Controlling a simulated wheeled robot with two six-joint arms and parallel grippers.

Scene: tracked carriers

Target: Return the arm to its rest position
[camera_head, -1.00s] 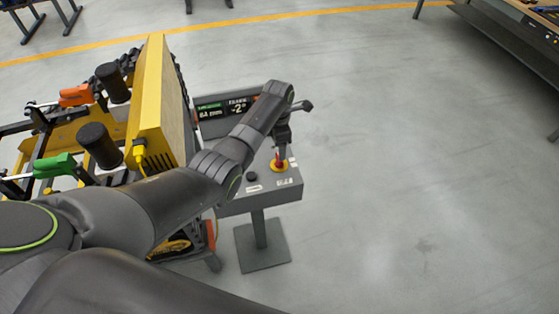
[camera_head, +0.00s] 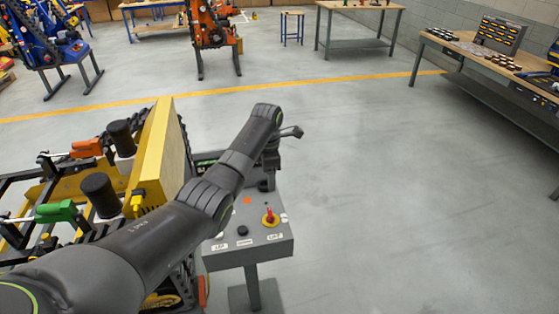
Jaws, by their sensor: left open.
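My left arm reaches in from the lower left over the grey control pedestal (camera_head: 285,243). My left gripper (camera_head: 266,184) hangs at the arm's end, pointing down, above the far side of the pedestal. It is open, small in the picture and partly dark against the display behind it. The red knob on its yellow base (camera_head: 269,218) is in plain view on the pedestal top, apart from the gripper. My right gripper is not in view.
A yellow panel (camera_head: 153,150) on a black frame with dark cylinders, an orange handle (camera_head: 86,147) and a green handle (camera_head: 56,211) stands left of the pedestal. A workbench (camera_head: 480,58) is at the far right. The floor (camera_head: 400,200) between is clear.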

